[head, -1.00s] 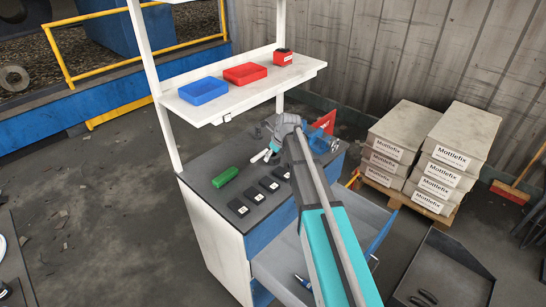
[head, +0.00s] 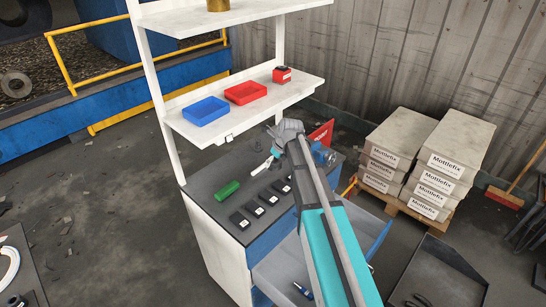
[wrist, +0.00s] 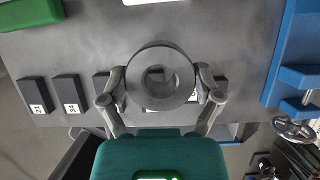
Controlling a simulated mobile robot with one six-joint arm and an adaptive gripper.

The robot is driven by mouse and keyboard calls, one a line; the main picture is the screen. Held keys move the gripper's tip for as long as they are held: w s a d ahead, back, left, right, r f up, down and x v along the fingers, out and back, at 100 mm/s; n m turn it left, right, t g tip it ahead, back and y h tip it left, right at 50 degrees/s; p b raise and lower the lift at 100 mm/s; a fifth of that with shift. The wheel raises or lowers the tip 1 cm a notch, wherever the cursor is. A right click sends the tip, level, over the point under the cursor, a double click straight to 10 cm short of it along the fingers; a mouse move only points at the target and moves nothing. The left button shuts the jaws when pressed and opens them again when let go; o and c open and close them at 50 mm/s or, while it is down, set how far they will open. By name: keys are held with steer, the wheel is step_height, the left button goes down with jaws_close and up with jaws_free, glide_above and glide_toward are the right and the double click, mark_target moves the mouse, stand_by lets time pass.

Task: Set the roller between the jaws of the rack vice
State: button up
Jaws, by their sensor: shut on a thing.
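The roller (wrist: 138,68) is a thick grey ring with a round hole, seen from above in the wrist view. My gripper (wrist: 158,96) is shut on it, with one finger at each side. In the head view my gripper's fingers and the roller are hidden behind my arm. The blue rack vice (head: 324,155) is at the right end of the bench, partly behind my arm. In the wrist view the vice (wrist: 292,78) is at the right edge, clearly apart from the roller.
A dark bench top (head: 212,180) carries a green block (head: 228,190) and several black numbered blocks (head: 240,218). A white piece (head: 261,166) shows beside my arm. A shelf (head: 305,84) with trays hangs above. A drawer (head: 276,270) stands open in front.

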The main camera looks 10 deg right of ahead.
steer(key=s+r+p, duration=0.5)
steer(key=s+r, duration=0.1)
steer(key=s, duration=0.4)
steer(key=shift+s+a, duration=0.2)
steer(key=shift+s, duration=0.05)
steer(key=shift+s+f, duration=0.1)
stand_by(0.3)
